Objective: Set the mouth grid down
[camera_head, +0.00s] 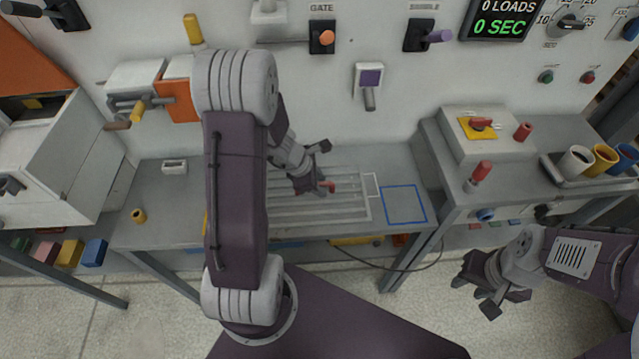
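A pale grey slatted grid (340,207), which I take to be the mouth grid, lies flat at the grey bench top; I cannot tell whether it touches the bench. A small light loop (372,186) shows at its right end. My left gripper (324,168) is above the grid's back part, with its fingers spread apart. A small red piece (329,186) shows beside its lower finger; I see no clear grip on it. My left arm hides the grid's left end. My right gripper (477,296) is open and empty in front of the bench, low at the right.
A blue square outline (405,204) marks bare bench (398,180) right of the grid. A white box with a red knob (482,124) and a tray of mugs (580,178) stand at right. A white cabinet (60,160) stands at left. A panel wall rises behind.

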